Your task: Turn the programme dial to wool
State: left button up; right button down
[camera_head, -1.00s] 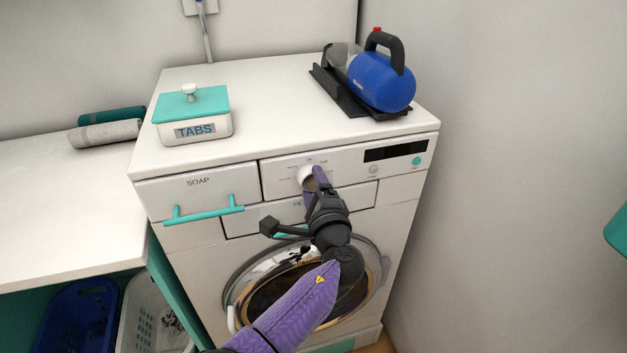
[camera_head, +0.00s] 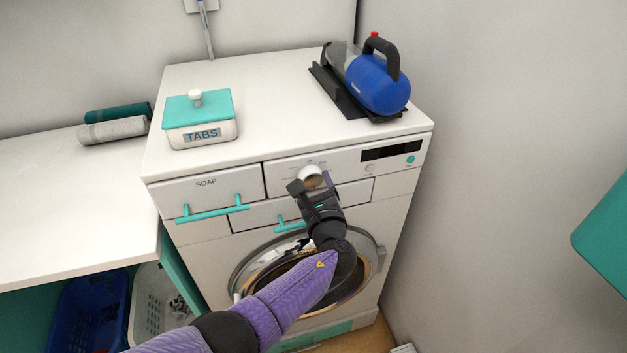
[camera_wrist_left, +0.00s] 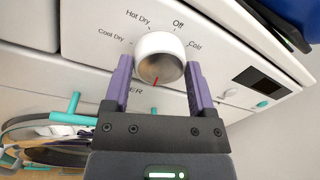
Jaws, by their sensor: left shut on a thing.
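The programme dial (camera_head: 309,176) is a round white knob on the washing machine's front panel. In the left wrist view the dial (camera_wrist_left: 160,56) has a red mark on its lower edge, pointing down. Labels Cool Dry, Hot Dry, Off and Cold show around its top; I see no wool label, and the fingers hide part of the panel. My left gripper (camera_wrist_left: 160,70) is shut on the dial, one purple finger on each side. In the head view the gripper (camera_head: 313,180) partly covers the dial. My right gripper is out of view.
The soap drawer (camera_head: 208,190) with a teal handle is left of the dial. A TABS box (camera_head: 203,134) and a blue handheld vacuum (camera_head: 378,84) stand on top of the machine. The round door (camera_head: 243,277) is below. A bare wall is at right.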

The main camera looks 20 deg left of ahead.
pick_arm(q)
jog(key=shift+m+p, duration=0.4)
jog(key=shift+m, duration=0.6)
jog(key=o, duration=1.2)
jog(key=p+v, duration=0.3)
jog(key=v, duration=0.7)
